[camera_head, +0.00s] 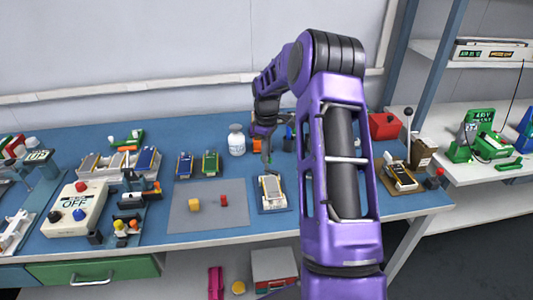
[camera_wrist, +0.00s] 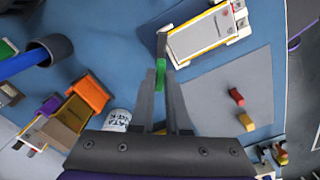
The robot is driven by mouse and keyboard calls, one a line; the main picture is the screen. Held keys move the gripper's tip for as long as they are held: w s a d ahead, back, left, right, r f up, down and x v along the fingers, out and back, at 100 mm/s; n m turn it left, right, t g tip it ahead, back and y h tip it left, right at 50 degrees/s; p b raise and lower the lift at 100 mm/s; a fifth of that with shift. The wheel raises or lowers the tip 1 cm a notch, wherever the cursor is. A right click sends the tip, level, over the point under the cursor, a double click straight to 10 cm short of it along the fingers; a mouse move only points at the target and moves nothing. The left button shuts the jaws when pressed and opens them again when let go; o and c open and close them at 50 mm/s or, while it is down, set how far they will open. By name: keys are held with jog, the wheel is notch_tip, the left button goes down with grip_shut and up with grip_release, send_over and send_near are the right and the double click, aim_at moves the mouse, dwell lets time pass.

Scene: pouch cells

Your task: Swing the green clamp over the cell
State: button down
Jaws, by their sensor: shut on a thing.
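The pale cell (camera_wrist: 200,35) lies in a white and yellow-edged fixture at the top of the wrist view. In the head view the cell (camera_head: 271,187) sits in its fixture on the blue bench, right of the grey mat. The green clamp (camera_wrist: 160,72) is at the fixture's near left corner, with a grey bar running up beside the cell's left end. My gripper (camera_wrist: 161,82) is shut on the green part, its two fingers on either side. In the head view my gripper (camera_head: 267,158) is just behind the fixture, small and partly dark.
The grey mat (camera_wrist: 205,98) holds a red block (camera_wrist: 236,97) and a yellow block (camera_wrist: 246,122). A white jar (camera_wrist: 117,120) and an orange box (camera_wrist: 88,92) stand left of my fingers in the wrist view. A blue bar (camera_wrist: 22,63) lies further left.

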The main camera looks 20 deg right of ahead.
jog(key=m, duration=0.5)
jog(key=shift+m, duration=0.3)
jog(key=m, duration=0.5)
jog(key=shift+w, duration=0.1)
jog(key=shift+m, duration=0.4)
jog(key=c, duration=0.9)
grip_release()
notch_tip(320, 180, up, 18)
jog(key=p, duration=0.1)
jog(key=shift+f, duration=0.25)
